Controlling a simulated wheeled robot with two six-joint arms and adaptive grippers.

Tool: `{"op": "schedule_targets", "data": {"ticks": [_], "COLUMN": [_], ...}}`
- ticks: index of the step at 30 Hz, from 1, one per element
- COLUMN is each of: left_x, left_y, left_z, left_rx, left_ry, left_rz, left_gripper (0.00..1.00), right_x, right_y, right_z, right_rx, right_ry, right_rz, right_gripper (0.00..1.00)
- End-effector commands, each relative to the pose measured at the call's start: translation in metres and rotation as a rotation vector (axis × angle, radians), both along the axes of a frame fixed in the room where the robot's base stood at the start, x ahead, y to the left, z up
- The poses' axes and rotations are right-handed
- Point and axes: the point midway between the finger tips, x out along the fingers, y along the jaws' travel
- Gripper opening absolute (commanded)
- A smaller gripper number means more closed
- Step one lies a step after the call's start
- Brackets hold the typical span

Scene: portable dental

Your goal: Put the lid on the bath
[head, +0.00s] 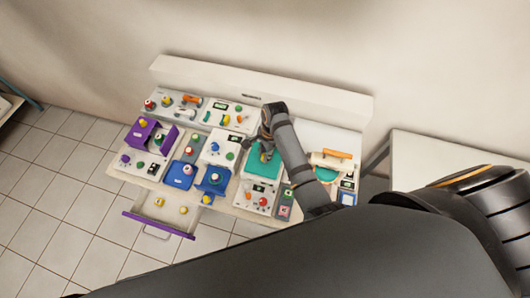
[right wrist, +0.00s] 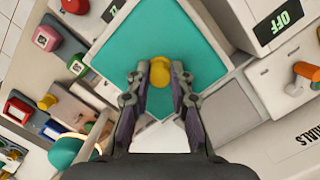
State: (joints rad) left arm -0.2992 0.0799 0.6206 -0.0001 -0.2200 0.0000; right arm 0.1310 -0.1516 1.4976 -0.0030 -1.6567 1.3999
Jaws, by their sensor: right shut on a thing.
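A teal square lid (head: 257,168) with a yellow knob is near the middle right of the bench in the head view. It fills the upper middle of the right wrist view (right wrist: 145,40), with the yellow knob (right wrist: 160,72) near its centre. My right gripper (head: 266,150) reaches down over the lid. In the right wrist view its fingers (right wrist: 160,80) are on either side of the knob, shut on it. A pale box edge, apparently the bath (right wrist: 108,90), shows around the lid. I cannot tell whether the lid touches it. My left gripper is not in view.
A panel with red and orange knobs (head: 261,200) stands in front of the lid. Blue holders (head: 180,175) and a purple frame (head: 141,137) are to the left. A drawer (head: 160,217) is open at the front left. A teal piece (head: 326,173) lies to the right.

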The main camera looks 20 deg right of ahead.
Motion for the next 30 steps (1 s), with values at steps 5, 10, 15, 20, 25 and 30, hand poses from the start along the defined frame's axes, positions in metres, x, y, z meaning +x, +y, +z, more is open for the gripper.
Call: {"op": "schedule_targets", "data": {"ticks": [5,10,15,20,25,30], "left_x": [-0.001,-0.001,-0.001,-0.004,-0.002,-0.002], "left_y": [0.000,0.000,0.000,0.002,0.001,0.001], "left_z": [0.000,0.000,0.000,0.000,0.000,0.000], "left_rx": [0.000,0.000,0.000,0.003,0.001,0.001], "left_ry": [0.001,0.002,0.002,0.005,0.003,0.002], "left_rz": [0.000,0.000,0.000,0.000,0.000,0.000], "left_gripper": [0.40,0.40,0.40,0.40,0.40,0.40], "right_x": [0.000,0.000,0.000,0.000,0.002,0.004], "right_y": [0.000,0.000,0.000,-0.001,-0.006,-0.012], "right_z": [0.000,0.000,0.000,0.005,0.039,0.080], "right_rx": [0.000,0.000,0.000,0.000,0.000,0.000], "right_ry": [0.000,0.000,0.000,0.000,-0.005,-0.004], "right_rz": [0.000,0.000,0.000,0.000,-0.001,-0.001], "right_gripper": [0.29,0.47,0.47,0.47,0.47,0.47]}}
